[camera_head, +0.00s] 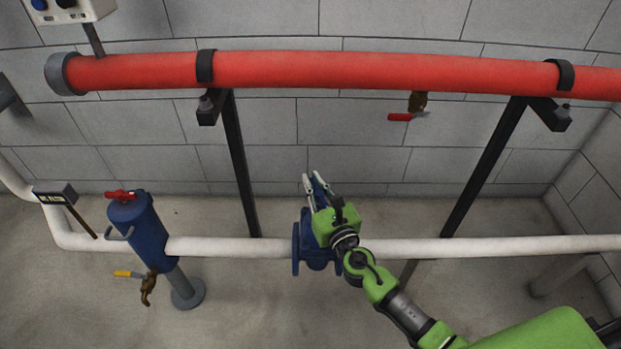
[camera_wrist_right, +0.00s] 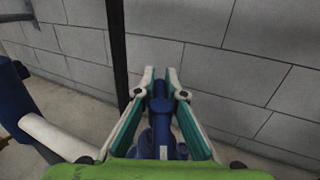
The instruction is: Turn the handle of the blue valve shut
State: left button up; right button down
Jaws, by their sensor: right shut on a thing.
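The blue valve (camera_head: 302,250) sits in the white horizontal pipe, in the middle of the head view. Its blue handle (camera_head: 319,188) rises from the valve body. My right gripper (camera_head: 316,183) comes in from the lower right and is shut on the handle, one finger on each side. In the right wrist view, the handle (camera_wrist_right: 160,108) shows between the two fingers of the gripper (camera_wrist_right: 160,88), with the blue valve body below it. My green wrist hides part of the valve in the head view. My left gripper is not in view.
A thick red pipe (camera_head: 400,70) runs along the grey block wall on black brackets (camera_head: 236,165). A blue cylinder (camera_head: 138,230) with a red handle (camera_head: 121,194) stands at left. A small red-handled tap (camera_head: 400,117) hangs below the red pipe. The floor in front is clear.

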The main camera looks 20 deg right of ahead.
jog(key=m+h, duration=0.1)
jog(key=m+h+p, duration=0.1)
jog(key=h, duration=0.1)
jog(key=shift+d+r, duration=0.15)
jog(key=shift+d, duration=0.15)
jog(key=shift+d+m+h, duration=0.2)
jog(key=shift+m+h, duration=0.5)
jog(key=shift+h, duration=0.4)
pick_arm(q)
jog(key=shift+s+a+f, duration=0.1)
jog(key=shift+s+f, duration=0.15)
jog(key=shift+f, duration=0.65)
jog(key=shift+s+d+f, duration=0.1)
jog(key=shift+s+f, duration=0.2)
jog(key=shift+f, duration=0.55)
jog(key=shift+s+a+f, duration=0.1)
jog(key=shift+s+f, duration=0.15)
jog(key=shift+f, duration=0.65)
pick_arm(e)
jog(key=shift+d+m+g+h, duration=0.3)
jog(key=shift+m+h, duration=0.2)
jog(key=shift+h, duration=0.3)
jog(key=c, duration=2.1)
grip_release()
jog(key=shift+s, duration=0.1)
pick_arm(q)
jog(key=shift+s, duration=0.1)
